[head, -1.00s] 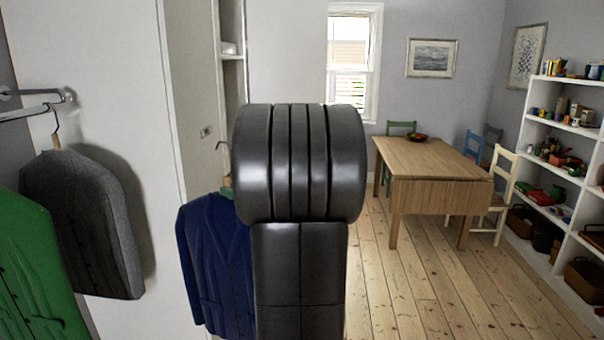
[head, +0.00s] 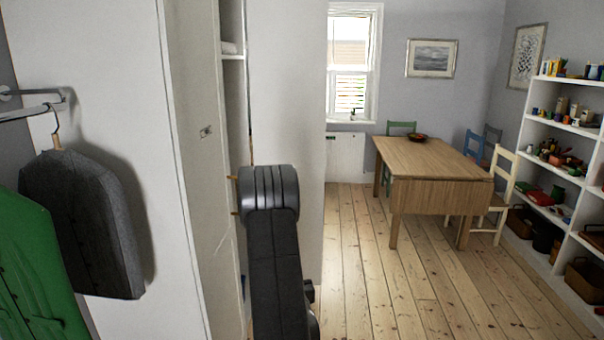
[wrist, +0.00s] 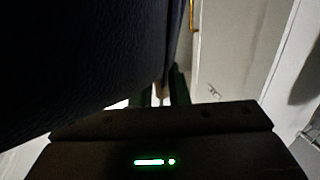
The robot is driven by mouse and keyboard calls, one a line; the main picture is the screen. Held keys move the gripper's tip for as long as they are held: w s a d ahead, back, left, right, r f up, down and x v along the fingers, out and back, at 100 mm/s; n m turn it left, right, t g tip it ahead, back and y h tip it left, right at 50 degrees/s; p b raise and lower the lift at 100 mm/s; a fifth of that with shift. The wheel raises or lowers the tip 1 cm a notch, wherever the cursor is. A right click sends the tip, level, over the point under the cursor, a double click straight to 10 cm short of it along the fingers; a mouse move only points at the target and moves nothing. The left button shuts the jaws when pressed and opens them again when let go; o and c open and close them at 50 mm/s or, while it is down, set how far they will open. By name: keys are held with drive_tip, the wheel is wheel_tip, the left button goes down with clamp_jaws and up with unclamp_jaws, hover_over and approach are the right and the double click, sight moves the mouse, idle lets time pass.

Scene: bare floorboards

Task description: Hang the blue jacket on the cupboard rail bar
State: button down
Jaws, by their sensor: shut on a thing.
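The blue jacket (wrist: 80,60) shows dark and close in the wrist view, filling the upper left. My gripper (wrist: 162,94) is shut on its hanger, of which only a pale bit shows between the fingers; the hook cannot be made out. In the head view my arm hides my gripper and nearly all of the jacket.
A tall pale cupboard door (head: 196,150) stands between the rail and my arm. A wooden table (head: 425,160) with chairs and a filled shelf unit (head: 570,160) stand at the right. The floorboards (head: 375,260) in front of the table are clear.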

drive_tip(key=s+d+f+m+h, duration=0.1)
drive_tip(key=f, duration=0.1)
drive_tip(key=s+d+f+h, duration=0.1)
drive_tip(key=f, duration=0.2)
drive_tip(key=s+d+f+m+h, duration=0.1)
drive_tip(key=d+f, duration=0.1)
drive_tip(key=shift+s+d+f+m+h, duration=0.1)
drive_tip(key=shift+s+f+m+h, duration=0.05)
drive_tip(key=shift+f+m+h, duration=0.2)
